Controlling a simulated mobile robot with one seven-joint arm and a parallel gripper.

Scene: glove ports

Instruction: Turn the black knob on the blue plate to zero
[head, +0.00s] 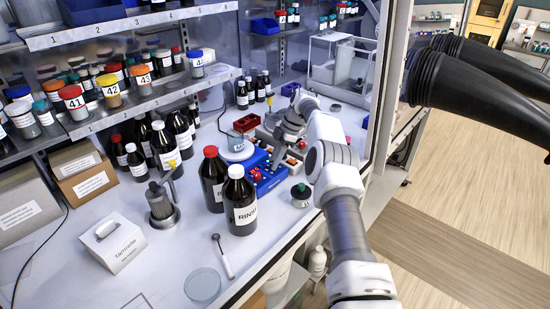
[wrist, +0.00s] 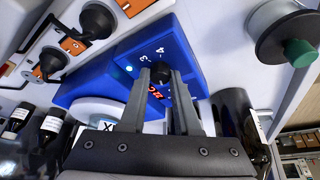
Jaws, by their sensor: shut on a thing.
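The blue plate (wrist: 188,42) is a blue unit with a sloped face, seen close in the wrist view. In the head view my gripper (head: 278,162) is over the unit and the knob is hidden.
A red-capped bottle (head: 212,180) and a RINSE bottle (head: 240,203) stand just in front of the blue unit. A green-capped round container (head: 300,196) is close to its right. Black knobs on orange labels (wrist: 72,46) are beside the unit.

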